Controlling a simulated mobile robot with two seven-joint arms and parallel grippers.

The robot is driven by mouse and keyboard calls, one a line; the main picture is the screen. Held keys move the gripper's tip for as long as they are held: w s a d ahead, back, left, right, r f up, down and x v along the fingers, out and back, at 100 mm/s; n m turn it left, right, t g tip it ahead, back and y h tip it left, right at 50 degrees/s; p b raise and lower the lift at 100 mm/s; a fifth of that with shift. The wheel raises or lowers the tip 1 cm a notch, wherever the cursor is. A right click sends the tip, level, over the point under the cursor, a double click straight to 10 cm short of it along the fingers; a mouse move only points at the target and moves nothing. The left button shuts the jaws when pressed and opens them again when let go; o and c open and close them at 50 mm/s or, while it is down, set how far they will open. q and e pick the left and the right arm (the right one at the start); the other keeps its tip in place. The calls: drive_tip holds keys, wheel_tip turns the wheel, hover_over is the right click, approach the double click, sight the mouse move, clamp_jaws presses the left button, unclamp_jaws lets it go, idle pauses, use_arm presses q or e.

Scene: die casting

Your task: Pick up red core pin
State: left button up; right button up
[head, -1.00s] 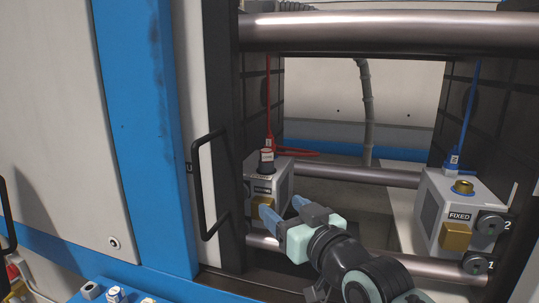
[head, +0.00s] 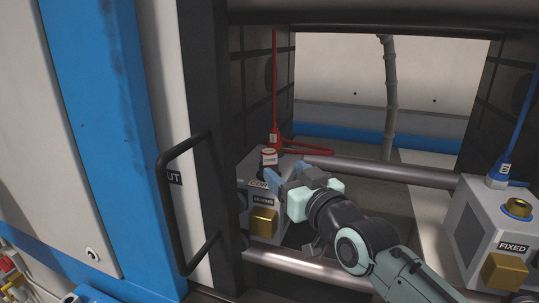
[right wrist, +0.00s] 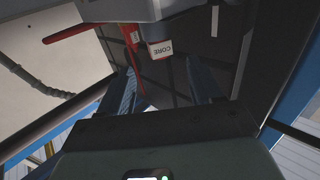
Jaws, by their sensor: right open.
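The red core pin (head: 268,157), with a dark top and a white label, stands on top of the left grey block (head: 249,198). In the right wrist view the core pin (right wrist: 160,49) shows its label CORE, ahead of the fingers and roughly between their directions. My right gripper (head: 279,178) is open, its blue fingers just in front and to the right of the pin. The fingers (right wrist: 160,85) hold nothing. The pin's lower part is partly hidden in the head view. My left gripper is in neither view.
A red cable plug (head: 274,139) stands close behind the pin. Round tie bars (head: 384,171) cross the opening behind and below my gripper. The FIXED block (head: 491,231) stands at right. A black door handle (head: 163,215) juts out at left.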

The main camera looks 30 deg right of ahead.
sight(272, 159)
drive_tip(key=w, duration=0.3)
drive_tip(key=w+p, duration=0.1)
drive_tip(key=shift+w+d, duration=0.15)
drive_tip(key=shift+d, duration=0.1)
drive_tip(key=shift+w+r+p, duration=0.1)
drive_tip(key=shift+w+p, duration=0.2)
drive_tip(key=w+p, duration=0.1)
drive_tip(key=w, duration=0.1)
drive_tip(key=w+p, duration=0.1)
drive_tip(key=w, duration=0.1)
drive_tip(key=shift+w+d, duration=0.2)
drive_tip(key=shift+w, duration=0.15)
drive_tip(key=shift+s, duration=0.25)
drive_tip(key=shift+c, duration=0.6)
clamp_jaws()
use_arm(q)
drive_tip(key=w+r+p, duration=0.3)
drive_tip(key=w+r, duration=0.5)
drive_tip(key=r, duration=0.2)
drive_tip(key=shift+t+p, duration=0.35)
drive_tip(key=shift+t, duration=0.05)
use_arm(e)
wheel_tip(272, 159, up, 10)
drive_tip(key=shift+w+r, duration=0.1)
drive_tip(key=shift+r, duration=0.05)
